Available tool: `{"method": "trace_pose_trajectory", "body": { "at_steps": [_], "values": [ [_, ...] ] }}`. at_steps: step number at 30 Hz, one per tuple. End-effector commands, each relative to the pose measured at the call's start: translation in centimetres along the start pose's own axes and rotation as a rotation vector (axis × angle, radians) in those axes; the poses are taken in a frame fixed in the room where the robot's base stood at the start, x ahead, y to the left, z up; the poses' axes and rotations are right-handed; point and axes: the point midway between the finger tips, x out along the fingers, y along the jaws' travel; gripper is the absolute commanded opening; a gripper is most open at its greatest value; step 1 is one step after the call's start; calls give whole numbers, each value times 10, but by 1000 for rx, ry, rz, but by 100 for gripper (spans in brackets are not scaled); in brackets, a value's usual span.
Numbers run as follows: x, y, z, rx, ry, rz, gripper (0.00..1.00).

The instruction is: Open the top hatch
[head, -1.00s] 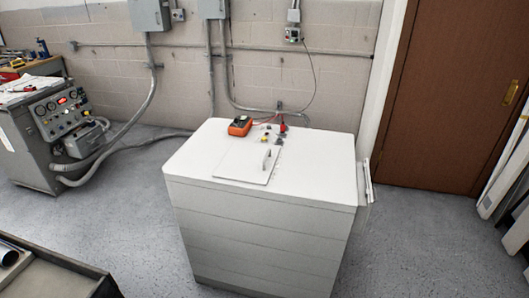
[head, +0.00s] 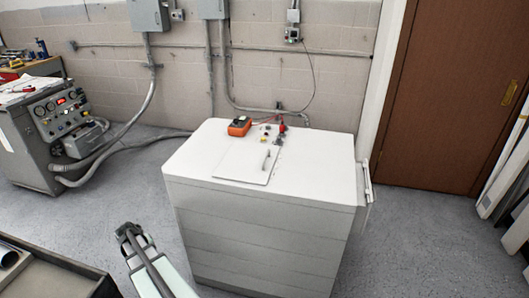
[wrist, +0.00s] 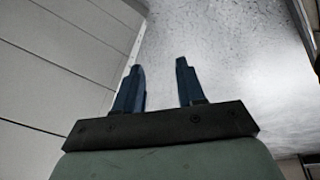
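The top hatch (head: 240,167) is a flat white panel in the top of the white cabinet (head: 190,158). It lies closed, flush with the top as far as I can see. Its small upright handle (head: 266,160) is near the hatch's right edge. My arm shows at the lower left of the head view, in front of the cabinet's left side and well apart from the hatch. In the wrist view my gripper (wrist: 160,85) has two blue fingers spread apart with nothing between them. The cabinet's panelled side (wrist: 60,60) is to their left. The hatch is outside the wrist view.
An orange meter (head: 239,126) and red and yellow terminals (head: 282,127) stand on the cabinet top behind the hatch. A grey cart (head: 40,258) is at the lower left. A grey control console (head: 35,140) is at the far left. Floor between them is clear.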

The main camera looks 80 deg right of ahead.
Motion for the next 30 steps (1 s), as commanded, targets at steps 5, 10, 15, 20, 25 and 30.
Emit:
{"method": "trace_pose_trajectory", "body": {
  "at_steps": [5, 10, 15, 20, 25, 30],
  "values": [
    [-39, 28, -73, 65, 86, 24, 39],
    [-83, 59, -133, 125, 163, 47, 39],
    [-133, 94, -188, 187, 242, 72, 39],
    [-185, 129, -234, 245, 315, 96, 39],
    [-238, 173, -269, 309, 374, 125, 39],
    [-277, 255, -264, 401, 360, 173, 39]
  ]
}}
